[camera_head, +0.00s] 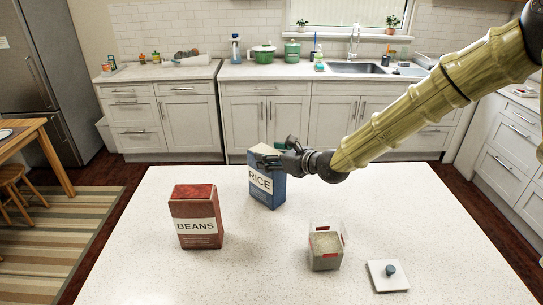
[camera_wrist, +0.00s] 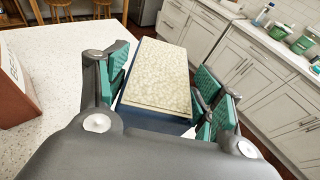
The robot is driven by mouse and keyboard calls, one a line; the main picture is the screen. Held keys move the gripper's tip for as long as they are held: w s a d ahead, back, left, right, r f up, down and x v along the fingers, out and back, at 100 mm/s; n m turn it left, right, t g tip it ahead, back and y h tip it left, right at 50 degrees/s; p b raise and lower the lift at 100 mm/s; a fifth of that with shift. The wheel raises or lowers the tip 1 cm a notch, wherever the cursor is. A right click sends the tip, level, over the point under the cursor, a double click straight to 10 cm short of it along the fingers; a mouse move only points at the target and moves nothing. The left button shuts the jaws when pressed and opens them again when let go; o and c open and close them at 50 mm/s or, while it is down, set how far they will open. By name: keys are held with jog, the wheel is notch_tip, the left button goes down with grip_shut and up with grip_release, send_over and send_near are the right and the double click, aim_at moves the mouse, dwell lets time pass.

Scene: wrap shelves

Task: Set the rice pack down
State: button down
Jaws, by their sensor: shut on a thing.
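The blue rice pack (camera_head: 264,188) stands upright at the far side of the white counter, and its base looks to be on or very near the surface. My gripper (camera_head: 270,155) is shut around the upper part of the pack from the right side. In the wrist view, the green finger pads of my gripper (camera_wrist: 161,90) sit on both sides of the pack. The pack's top (camera_wrist: 158,75) is pale and grainy, like rice showing at an open top. Whether the base touches the counter is hard to tell.
A red beans pack (camera_head: 197,217) stands to the left on the white counter (camera_head: 150,285). The counter between the beans pack and the container is clear.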

jog(key=shift+f, duration=0.15)
jog(key=shift+c, duration=1.3)
grip_release()
jog(key=shift+r, duration=0.25)
jog(key=shift+s+d, duration=0.2)
jog(key=b+v, duration=0.3)
jog(key=v, duration=0.8)
jog(key=shift+s+r, duration=0.15)
jog(key=shift+r, duration=0.05)
jog(key=shift+d, duration=0.1)
